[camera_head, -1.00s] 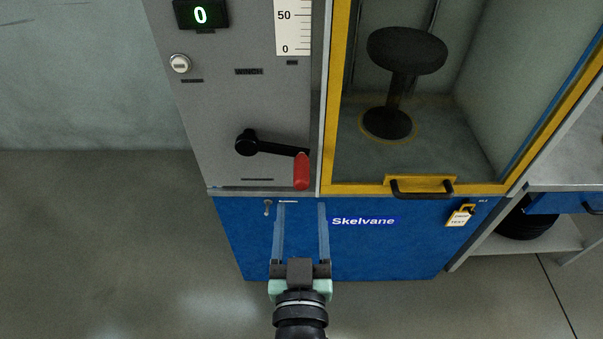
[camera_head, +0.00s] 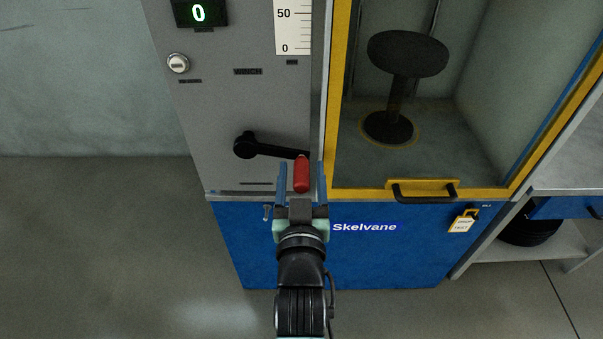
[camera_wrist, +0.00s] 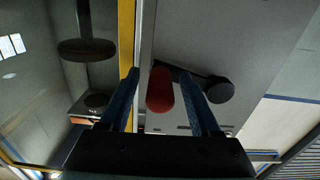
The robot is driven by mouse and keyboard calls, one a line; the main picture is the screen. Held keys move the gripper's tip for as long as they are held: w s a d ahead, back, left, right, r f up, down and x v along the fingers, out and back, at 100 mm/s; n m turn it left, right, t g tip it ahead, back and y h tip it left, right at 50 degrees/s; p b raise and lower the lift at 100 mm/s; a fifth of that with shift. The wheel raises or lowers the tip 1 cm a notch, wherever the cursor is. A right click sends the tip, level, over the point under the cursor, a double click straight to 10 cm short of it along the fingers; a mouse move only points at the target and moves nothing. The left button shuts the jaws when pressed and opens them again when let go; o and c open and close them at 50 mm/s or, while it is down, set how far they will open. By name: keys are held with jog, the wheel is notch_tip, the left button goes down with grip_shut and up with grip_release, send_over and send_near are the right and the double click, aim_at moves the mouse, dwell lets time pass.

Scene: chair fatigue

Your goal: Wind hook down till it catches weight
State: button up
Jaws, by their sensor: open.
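The winch crank (camera_head: 270,150) on the grey panel has a black arm pointing right and a red handle (camera_head: 302,174) hanging down at its end. My gripper (camera_head: 302,165) is open, with one blue finger on each side of the red handle. The wrist view shows the handle (camera_wrist: 160,88) between the fingers, with a gap visible at least on the right. The display (camera_head: 199,13) reads 0. A dark round disc (camera_wrist: 96,101) appears inside the case in the wrist view; I cannot tell whether it is the weight. I cannot make out the hook.
A black stool (camera_head: 407,55) stands behind the yellow-framed glass door, which has a black handle (camera_head: 425,193). A scale (camera_head: 292,25) is above the crank. Floor at left is clear.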

grip_shut()
dwell(1.3)
